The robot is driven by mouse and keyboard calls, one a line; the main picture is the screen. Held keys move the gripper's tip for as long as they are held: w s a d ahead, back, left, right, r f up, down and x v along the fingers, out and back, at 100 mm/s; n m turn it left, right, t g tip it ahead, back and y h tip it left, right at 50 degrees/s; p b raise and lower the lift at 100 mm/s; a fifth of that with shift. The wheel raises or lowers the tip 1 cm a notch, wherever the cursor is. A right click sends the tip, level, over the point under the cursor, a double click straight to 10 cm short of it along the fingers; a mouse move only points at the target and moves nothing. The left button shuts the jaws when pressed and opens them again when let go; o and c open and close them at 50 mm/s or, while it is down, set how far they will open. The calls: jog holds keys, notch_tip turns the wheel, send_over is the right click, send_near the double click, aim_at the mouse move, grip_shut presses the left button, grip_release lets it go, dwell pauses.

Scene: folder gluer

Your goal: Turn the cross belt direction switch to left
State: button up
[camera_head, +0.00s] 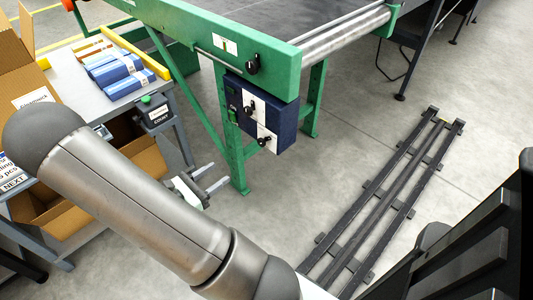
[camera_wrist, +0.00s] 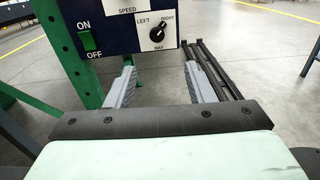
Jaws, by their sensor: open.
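The cross belt direction switch (camera_wrist: 157,33) is a black rotary knob on a white plate marked LEFT, RIGHT and WAY in the wrist view. Its pointer seems to lean up toward RIGHT. In the head view it appears to be the lower knob (camera_head: 265,141) on the dark blue control box (camera_head: 287,130). My gripper (camera_wrist: 158,80) is open and empty, its two grey fingers apart below the box in the wrist view. In the head view my gripper (camera_head: 219,176) is left of and below the box, apart from the switch.
A green ON/OFF switch (camera_wrist: 87,40) and a SPEED plate (camera_wrist: 126,5) share the box. The box hangs from a green conveyor frame (camera_head: 237,150). A table (camera_head: 88,88) with packs and cardboard boxes stands left. Black floor rails (camera_head: 375,205) run at right.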

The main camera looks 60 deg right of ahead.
aim_at(260, 143)
jog(key=s+d+b, duration=0.1)
jog(key=d, duration=0.4)
jog(key=s+d+b, duration=0.1)
jog(key=d, duration=0.5)
jog(key=d+b, duration=0.1)
jog(key=d, duration=0.5)
jog(key=shift+s+d+f+b, duration=0.15)
jog(key=shift+s+f+b, duration=0.1)
jog(key=shift+s+b, duration=0.15)
jog(key=c, duration=0.9)
